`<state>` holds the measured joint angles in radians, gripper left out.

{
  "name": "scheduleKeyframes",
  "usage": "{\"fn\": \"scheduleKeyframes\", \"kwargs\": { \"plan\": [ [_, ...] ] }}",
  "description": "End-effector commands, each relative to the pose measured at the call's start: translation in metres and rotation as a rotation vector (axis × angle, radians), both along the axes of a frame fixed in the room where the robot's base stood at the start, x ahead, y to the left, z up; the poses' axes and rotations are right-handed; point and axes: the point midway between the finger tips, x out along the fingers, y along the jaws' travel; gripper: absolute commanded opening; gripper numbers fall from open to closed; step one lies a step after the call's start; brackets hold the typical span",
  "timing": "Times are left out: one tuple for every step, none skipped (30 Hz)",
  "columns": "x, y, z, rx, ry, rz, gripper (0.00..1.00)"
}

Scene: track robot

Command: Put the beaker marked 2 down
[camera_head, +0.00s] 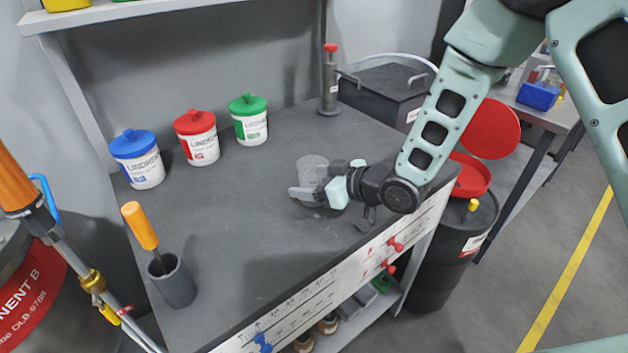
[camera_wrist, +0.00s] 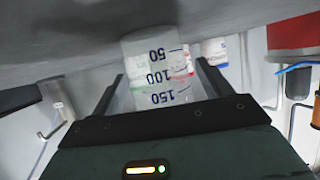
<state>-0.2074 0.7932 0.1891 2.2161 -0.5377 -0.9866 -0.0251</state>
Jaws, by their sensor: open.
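A clear beaker (camera_head: 312,170) stands upright on the grey bench top (camera_head: 235,225), near its right side. In the wrist view the beaker (camera_wrist: 158,72) shows blue marks 50, 100 and 150, upside down in the picture. No marking 2 can be made out on it. My gripper (camera_head: 312,192) is at the beaker, with its fingers on either side of it. The jaws are open, and the wrist view shows the beaker between the two fingers (camera_wrist: 158,85). Whether a finger still touches the glass cannot be told.
Blue-lidded (camera_head: 138,160), red-lidded (camera_head: 197,138) and green-lidded (camera_head: 249,120) jars stand at the back. A grey cup (camera_head: 172,281) with an orange-handled tool stands front left. A red-topped cylinder (camera_head: 329,80) and a dark box (camera_head: 384,92) are behind. The middle of the bench is clear.

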Motion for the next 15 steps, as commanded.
{"fn": "scheduleKeyframes", "kwargs": {
  "plan": [
    [0.0,0.0,0.005,0.0,0.0,0.0,0.78],
    [-0.002,-0.004,0.004,0.0,0.0,-0.001,0.78],
    [-0.005,-0.008,0.005,-0.001,-0.001,-0.002,0.78],
    [-0.008,-0.011,0.007,-0.001,-0.001,-0.003,0.78],
    [-0.011,-0.016,0.009,-0.001,-0.001,-0.003,0.78],
    [-0.016,-0.021,0.012,0.0,-0.001,-0.003,0.78],
    [-0.019,-0.026,0.015,0.0,-0.003,-0.002,0.78],
    [-0.023,-0.031,0.017,0.0,-0.002,-0.004,0.78],
    [-0.029,-0.037,0.02,-0.001,-0.001,-0.004,0.78],
    [-0.032,-0.042,0.023,-0.001,-0.002,-0.003,0.78],
    [-0.036,-0.047,0.026,-0.001,-0.001,-0.004,0.78],
    [-0.041,-0.053,0.029,0.0,-0.002,-0.004,0.78],
    [-0.045,-0.057,0.031,-0.001,-0.002,-0.003,0.78],
    [-0.048,-0.061,0.034,-0.001,-0.002,-0.003,0.78],
    [-0.052,-0.066,0.037,0.0,-0.003,-0.002,0.78]
  ]
}}
